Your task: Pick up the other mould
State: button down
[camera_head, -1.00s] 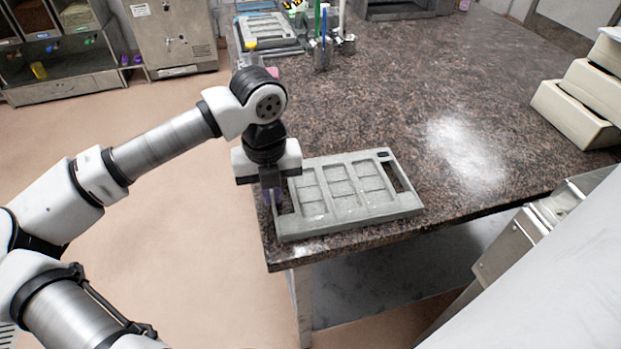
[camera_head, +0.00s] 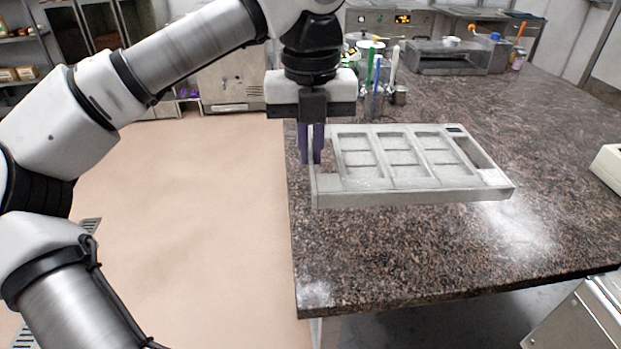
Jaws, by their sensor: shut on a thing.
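A grey rectangular mould (camera_head: 405,187) with several recessed cells is in the middle of the camera view, above the dark speckled table. My gripper (camera_head: 312,158) is shut on the left end of the mould, its purple fingers at the end bar. The mould hangs roughly level, raised off the table top. The far side of the mould and the exact finger contact are partly hidden.
The speckled table (camera_head: 420,255) is clear in front of and right of the mould. Behind it stand holders with upright coloured tools (camera_head: 376,85) and a metal tray-like unit (camera_head: 445,57). A pale box (camera_head: 607,167) sits at the right edge.

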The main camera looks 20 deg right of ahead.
jog(key=shift+r+p, duration=1.75)
jog(key=shift+r, duration=1)
